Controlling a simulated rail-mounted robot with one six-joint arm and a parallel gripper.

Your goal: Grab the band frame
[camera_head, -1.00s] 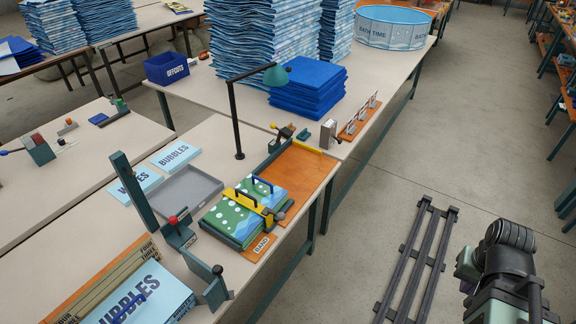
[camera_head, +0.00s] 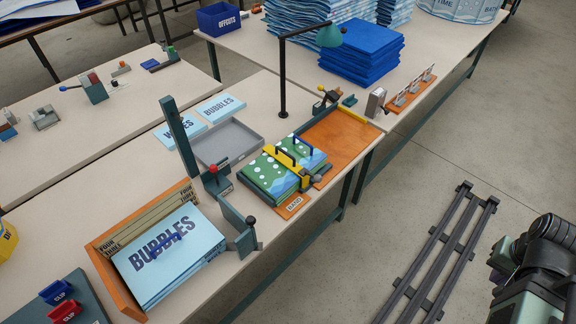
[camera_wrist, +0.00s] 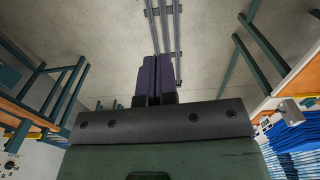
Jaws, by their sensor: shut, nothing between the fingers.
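The yellow band frame (camera_head: 285,157) lies across a stack of green and blue dotted sheets (camera_head: 262,178) on the near table, in the middle of the head view. Blue handles stand up beside it. An orange plate labelled BAND (camera_head: 293,206) sits at the table edge in front of the stack. My gripper (camera_wrist: 158,82) shows in the wrist view with its purple fingers together and empty. It is over bare floor, well away from the frame. In the head view only part of my arm shows, at the lower right.
An orange tray (camera_head: 340,140) lies right of the stack and a grey tray (camera_head: 225,146) behind it. A lamp (camera_head: 282,85) and a dark post (camera_head: 181,135) stand tall nearby. An orange-edged box holds BUBBLES sheets (camera_head: 165,250). Floor rails (camera_head: 435,255) run beside the table, with clear floor around.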

